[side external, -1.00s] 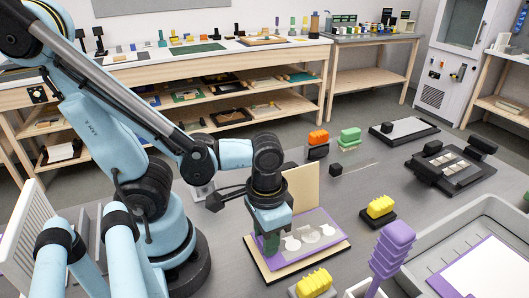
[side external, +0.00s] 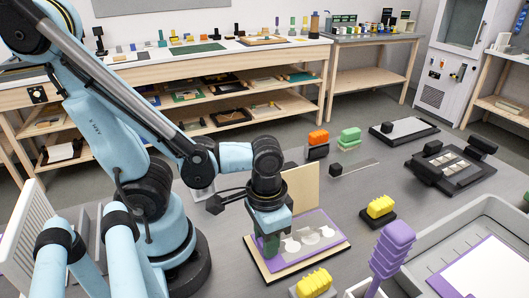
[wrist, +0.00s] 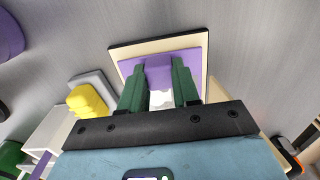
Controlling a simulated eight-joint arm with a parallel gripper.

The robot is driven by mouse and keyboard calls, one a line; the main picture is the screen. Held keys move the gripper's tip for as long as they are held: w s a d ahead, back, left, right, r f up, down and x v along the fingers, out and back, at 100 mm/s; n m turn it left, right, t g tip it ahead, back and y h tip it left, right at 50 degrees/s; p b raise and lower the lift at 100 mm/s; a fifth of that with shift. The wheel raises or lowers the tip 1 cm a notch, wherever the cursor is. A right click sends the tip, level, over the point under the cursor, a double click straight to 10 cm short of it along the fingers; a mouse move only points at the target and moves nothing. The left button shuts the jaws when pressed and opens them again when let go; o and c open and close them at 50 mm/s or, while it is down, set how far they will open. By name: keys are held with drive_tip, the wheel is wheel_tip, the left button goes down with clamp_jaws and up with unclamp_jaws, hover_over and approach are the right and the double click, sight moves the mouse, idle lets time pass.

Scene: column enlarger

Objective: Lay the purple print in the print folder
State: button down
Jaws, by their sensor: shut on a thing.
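The purple print (side external: 325,242), a purple-bordered sheet with pale shapes, lies over the base leaf of the print folder (side external: 341,252) in the side view. The folder is cream with a dark edge, and its other leaf (side external: 304,184) stands upright behind. My gripper (side external: 272,243) is over the print's left part, pointing down. The folder (wrist: 132,54) shows around the print there. I cannot tell whether a small gap remains under the print.
A yellow block (side external: 312,282) stands near the folder's front, another (side external: 380,206) to its right. A purple ribbed piece (side external: 392,250) stands at front right beside a grey tray (side external: 420,246). Orange (side external: 318,138) and green (side external: 350,135) blocks are behind.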

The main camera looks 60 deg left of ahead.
drive_tip(key=shift+f, duration=0.4)
idle(0.3)
drive_tip(key=c, duration=0.7)
unclamp_jaws()
drive_tip(key=shift+c, duration=0.2)
drive_tip(key=shift+r, duration=0.1)
drive_tip(key=shift+r, duration=3.9)
drive_tip(key=shift+r, duration=0.15)
wheel_tip(320, 180, up, 12)
drive_tip(key=shift+f, duration=6.15)
